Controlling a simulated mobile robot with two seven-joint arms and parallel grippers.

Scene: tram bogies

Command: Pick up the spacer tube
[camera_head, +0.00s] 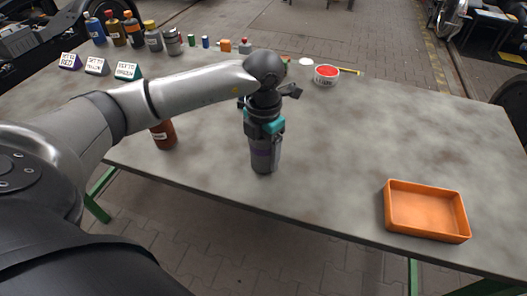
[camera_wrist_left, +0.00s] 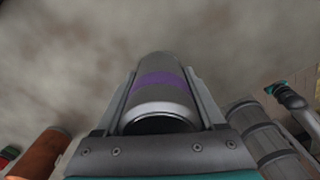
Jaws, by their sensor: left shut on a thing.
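The spacer tube is a grey cylinder with a purple band; it shows in the head view (camera_head: 264,160) near the front edge of the table, upright below my left gripper. My left gripper (camera_head: 264,128) points down and is shut on it. In the left wrist view the tube (camera_wrist_left: 160,83) lies between the two fingers (camera_wrist_left: 162,105), with its dark end facing the camera. I cannot tell whether its lower end touches the table. My right gripper is not in view.
A brown bottle (camera_head: 163,135) stands left of the tube, partly behind my left arm. An orange tray (camera_head: 427,233) sits at the front right. A bowl with red contents (camera_head: 326,76) and several bottles stand farther back. The table (camera_head: 370,140) between bowl and tray is clear.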

